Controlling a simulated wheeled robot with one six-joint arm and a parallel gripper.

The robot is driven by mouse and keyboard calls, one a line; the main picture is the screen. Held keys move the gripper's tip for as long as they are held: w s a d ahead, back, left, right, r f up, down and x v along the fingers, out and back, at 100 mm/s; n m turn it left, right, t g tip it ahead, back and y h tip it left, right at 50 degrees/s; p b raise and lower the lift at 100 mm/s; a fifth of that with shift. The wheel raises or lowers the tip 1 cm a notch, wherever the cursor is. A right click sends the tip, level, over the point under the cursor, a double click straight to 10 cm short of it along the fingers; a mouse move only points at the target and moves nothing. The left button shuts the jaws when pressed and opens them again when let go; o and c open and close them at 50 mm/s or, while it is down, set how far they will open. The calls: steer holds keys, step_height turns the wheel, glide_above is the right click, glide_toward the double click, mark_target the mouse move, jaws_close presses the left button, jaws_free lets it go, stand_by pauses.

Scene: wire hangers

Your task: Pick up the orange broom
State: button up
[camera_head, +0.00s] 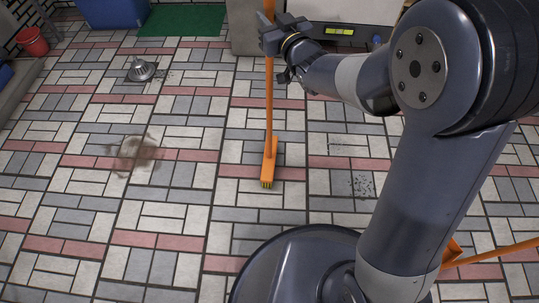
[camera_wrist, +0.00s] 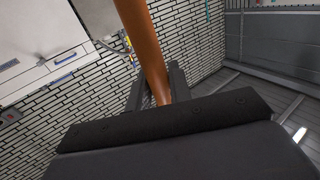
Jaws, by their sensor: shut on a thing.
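I cannot tell whether the bristles touch the tiled floor. My gripper (camera_head: 268,38) is shut on the upper part of the handle. In the wrist view the orange handle (camera_wrist: 147,45) runs between the two dark fingers of my gripper (camera_wrist: 158,92). The top end of the handle is cut off by the picture's edge.
Another orange tool (camera_head: 495,251) lies at the lower right, partly behind my arm. A red bucket (camera_head: 32,41) and a green mat (camera_head: 182,20) are at the back. The middle-left floor is open, with dirt stains.

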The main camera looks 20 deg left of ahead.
jaws_close()
steer(key=shift+r+p, duration=2.1)
steer(key=shift+r, duration=3.05)
steer(key=shift+w, duration=0.1)
